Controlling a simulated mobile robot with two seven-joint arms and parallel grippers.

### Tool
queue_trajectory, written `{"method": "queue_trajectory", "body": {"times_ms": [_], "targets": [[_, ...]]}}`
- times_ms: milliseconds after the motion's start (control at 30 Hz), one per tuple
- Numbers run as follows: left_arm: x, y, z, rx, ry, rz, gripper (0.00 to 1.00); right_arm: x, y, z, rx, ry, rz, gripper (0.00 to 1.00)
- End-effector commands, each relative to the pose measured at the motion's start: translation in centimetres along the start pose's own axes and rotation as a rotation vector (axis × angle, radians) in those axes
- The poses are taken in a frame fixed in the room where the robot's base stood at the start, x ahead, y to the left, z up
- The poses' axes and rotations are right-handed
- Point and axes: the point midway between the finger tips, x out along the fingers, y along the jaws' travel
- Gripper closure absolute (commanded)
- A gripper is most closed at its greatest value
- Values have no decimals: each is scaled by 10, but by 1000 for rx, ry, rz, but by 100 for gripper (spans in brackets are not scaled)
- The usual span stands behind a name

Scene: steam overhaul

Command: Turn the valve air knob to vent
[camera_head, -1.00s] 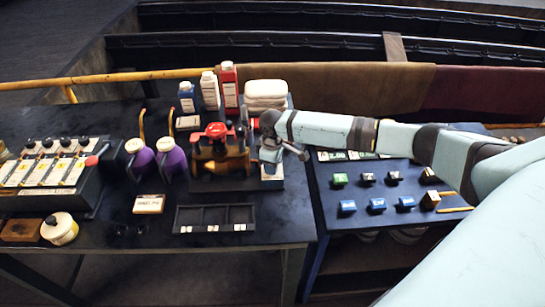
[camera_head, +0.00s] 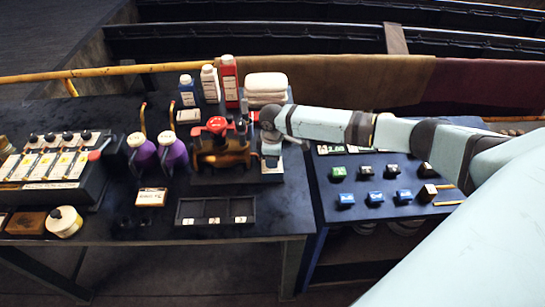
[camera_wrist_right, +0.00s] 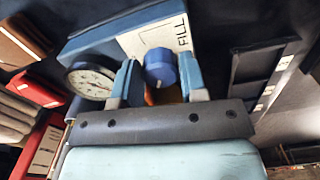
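The blue valve air knob (camera_wrist_right: 160,68) stands on a block with a white label (camera_wrist_right: 160,32) that reads FILL, in the right wrist view. My right gripper (camera_wrist_right: 162,80) has one finger on each side of the knob, with almost no gap showing, and looks shut on it. In the head view, my right gripper (camera_head: 271,158) points down at the right end of the valve stand and hides the knob there. The word for vent is not readable in either view. My left gripper is not in view.
A round gauge (camera_wrist_right: 92,80) sits right beside the fingers. A red-handled valve (camera_head: 217,126) stands just left of the gripper. Bottles (camera_head: 230,82) and a stack of white cloths (camera_head: 266,85) are behind. A black tray (camera_head: 215,211) lies in front.

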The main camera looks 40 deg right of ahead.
Motion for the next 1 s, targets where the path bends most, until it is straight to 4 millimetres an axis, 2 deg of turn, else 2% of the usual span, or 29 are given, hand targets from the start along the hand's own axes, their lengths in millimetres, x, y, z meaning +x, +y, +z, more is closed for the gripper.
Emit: {"method": "queue_trajectory", "body": {"times_ms": [33, 67, 100, 467, 567, 1000], "targets": [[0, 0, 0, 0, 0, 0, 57, -1, 0, 0, 0, 1, 1, 48], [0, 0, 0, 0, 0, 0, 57, -1, 0, 0, 0, 1, 1, 41], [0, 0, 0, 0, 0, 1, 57, -1, 0, 0, 0, 1, 0, 39], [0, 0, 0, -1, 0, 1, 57, -6, 0, 0, 1, 0, 0, 39], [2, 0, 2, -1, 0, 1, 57, -20, 0, -1, 1, 2, 1, 39], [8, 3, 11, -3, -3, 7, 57, -114, 0, 0, 0, 2, 2, 39]]}}
